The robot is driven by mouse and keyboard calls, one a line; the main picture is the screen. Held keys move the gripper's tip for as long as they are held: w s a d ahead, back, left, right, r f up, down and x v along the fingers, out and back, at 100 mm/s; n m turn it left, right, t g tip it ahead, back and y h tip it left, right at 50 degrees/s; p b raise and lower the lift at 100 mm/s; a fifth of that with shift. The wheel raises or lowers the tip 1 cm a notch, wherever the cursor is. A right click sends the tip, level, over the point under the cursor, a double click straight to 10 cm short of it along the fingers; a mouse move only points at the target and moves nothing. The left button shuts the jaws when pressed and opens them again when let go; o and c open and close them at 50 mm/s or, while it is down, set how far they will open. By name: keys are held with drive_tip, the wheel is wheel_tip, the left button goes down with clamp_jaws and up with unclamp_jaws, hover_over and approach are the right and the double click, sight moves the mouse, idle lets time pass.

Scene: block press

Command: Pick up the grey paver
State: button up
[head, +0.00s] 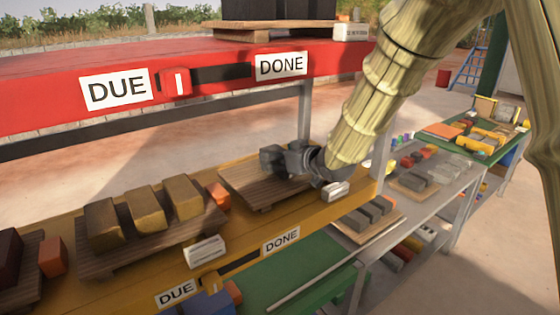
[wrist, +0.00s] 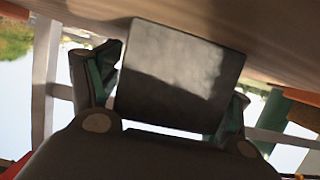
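The grey paver (head: 272,160) is a dark grey block at the end of my gripper (head: 290,160), over the left part of a wooden pallet (head: 240,188) on the yellow shelf. In the wrist view the grey paver (wrist: 180,75) fills the space between the two fingers of my gripper (wrist: 172,90). One finger is close along each side of it. Whether they press on it is not clear. The paver's upper edge in that view lies against brown wood (wrist: 255,35); I cannot tell if it rests on it.
Several tan blocks (head: 145,210) sit on another pallet to the left on the yellow shelf (head: 130,285). The red shelf (head: 40,103) is above. More pavers (head: 368,214) lie on the grey bench to the right.

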drive_tip(key=c, duration=1.3)
drive_tip(key=shift+r, duration=0.1)
drive_tip(key=shift+c, duration=0.9)
